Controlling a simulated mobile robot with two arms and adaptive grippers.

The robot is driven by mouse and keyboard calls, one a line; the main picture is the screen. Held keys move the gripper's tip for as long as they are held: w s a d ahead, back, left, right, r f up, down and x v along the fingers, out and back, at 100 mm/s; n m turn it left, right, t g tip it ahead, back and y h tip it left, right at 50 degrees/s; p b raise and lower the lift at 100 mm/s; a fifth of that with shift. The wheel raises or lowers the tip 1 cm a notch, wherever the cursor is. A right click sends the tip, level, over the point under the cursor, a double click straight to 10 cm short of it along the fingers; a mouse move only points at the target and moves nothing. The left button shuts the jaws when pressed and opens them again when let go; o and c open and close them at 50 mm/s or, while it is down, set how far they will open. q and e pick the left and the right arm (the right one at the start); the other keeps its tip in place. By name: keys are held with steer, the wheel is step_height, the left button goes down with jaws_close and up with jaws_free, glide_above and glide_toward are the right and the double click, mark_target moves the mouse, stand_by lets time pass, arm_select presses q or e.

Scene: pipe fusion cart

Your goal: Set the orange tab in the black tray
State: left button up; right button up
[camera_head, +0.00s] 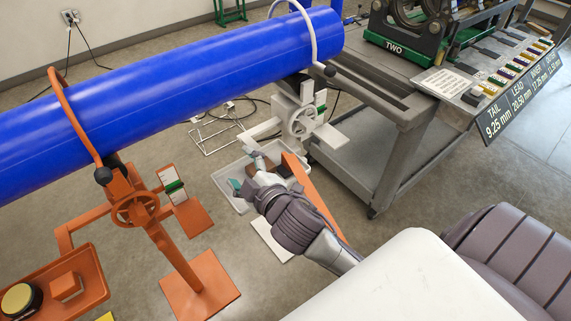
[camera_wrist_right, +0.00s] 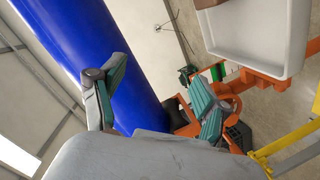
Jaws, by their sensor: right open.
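My right gripper (camera_head: 246,172) is open, with its teal finger pads apart, over the pale grey tray (camera_head: 224,181) on the white pipe stand. In the right wrist view, my right gripper (camera_wrist_right: 160,95) shows nothing between its fingers. I cannot pick out the orange tab or the black tray for certain. An orange block (camera_head: 66,286) sits in an orange tray (camera_head: 97,287) at the lower left, beside a dark round tin with a yellowish top (camera_head: 19,298). My left gripper is not in view.
A blue pipe (camera_head: 180,85) rests on an orange stand (camera_head: 135,208) and a white stand (camera_head: 301,122). A grey cart (camera_head: 395,125) with small coloured pieces (camera_head: 500,75) stands at the right. The wrist view shows a white tray (camera_wrist_right: 272,71) at upper right.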

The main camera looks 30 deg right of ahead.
steer(key=w+a+r+n+t+y, duration=0.35)
steer(key=a+r+n+y, duration=0.75)
steer(key=r+n, duration=0.45)
steer(key=s+a+n+g+y, duration=0.1)
steer(key=a+n+g+y, duration=0.3)
steer(key=n, duration=0.4)
steer(key=n+g+h+p, duration=0.1)
steer(key=n+g+h, duration=1.4)
steer(key=n, duration=0.7)
glide_above(287, 157)
steer(key=shift+m, duration=0.25)
steer(key=f, duration=1.6)
steer(key=shift+w+a+f, duration=0.1)
steer(key=shift+a+f, duration=0.1)
steer(key=shift+f, duration=0.6)
step_height(287, 157, down, 4)
steer(key=shift+d+f+p, duration=0.15)
steer(key=shift+f+p, duration=0.05)
steer(key=shift+p, duration=0.65)
steer(key=shift+f, duration=0.45)
steer(key=c, duration=1.4)
